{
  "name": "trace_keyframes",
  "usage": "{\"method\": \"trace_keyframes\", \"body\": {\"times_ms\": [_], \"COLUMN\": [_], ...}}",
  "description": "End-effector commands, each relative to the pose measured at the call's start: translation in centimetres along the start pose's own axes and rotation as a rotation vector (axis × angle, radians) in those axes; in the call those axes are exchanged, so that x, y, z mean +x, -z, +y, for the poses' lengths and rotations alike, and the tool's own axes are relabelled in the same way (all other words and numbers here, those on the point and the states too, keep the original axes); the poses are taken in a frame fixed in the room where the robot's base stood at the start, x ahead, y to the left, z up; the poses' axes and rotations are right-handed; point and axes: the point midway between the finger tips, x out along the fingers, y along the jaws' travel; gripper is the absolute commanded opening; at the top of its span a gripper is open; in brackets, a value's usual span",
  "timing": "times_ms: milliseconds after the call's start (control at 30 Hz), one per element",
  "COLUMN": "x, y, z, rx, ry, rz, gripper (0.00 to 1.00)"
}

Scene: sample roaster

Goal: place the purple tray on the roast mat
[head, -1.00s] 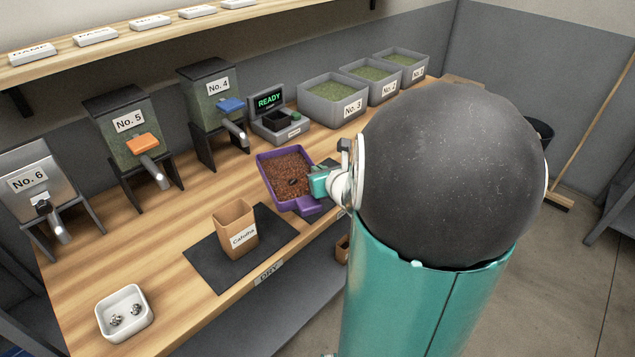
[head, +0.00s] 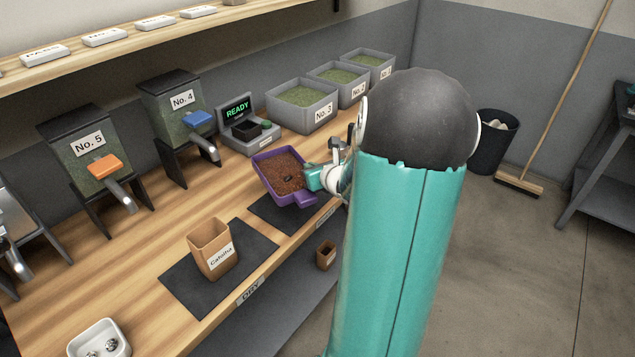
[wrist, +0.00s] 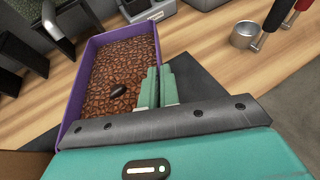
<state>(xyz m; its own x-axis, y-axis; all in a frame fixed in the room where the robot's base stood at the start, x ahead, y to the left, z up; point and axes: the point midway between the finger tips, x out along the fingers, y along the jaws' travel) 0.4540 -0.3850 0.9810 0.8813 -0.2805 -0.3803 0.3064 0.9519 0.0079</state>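The purple tray (head: 267,190) holds brown beans with one dark piece among them. It is at or above a dark mat (head: 262,212) near the bench's front edge; I cannot tell whether it touches. The mat's front label is too small to read. My gripper (head: 313,179) is at the tray's right side. In the wrist view, its two green fingers (wrist: 158,88) are close together with the purple tray's (wrist: 73,100) right wall between them. Part of the dark mat (wrist: 196,72) shows right of the tray there.
A brown Catuhia-like labelled bag (head: 209,240) stands on another dark mat (head: 180,283) marked DRY. A READY scale (head: 240,130) stands behind the tray, near grey bins (head: 297,118). Hoppers line the back. A white dish (head: 97,343) is at lower left.

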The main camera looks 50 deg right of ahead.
Motion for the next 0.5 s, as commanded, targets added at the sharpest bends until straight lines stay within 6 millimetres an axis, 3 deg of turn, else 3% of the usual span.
{"method": "trace_keyframes", "body": {"times_ms": [200,500], "x": [2.8,4.6], "y": [2.7,4.1], "z": [-2.2,-3.6], "rx": [0.004,0.002], "ry": [-0.003,-0.003], "rz": [0.004,0.002], "gripper": [0.0,0.0]}}
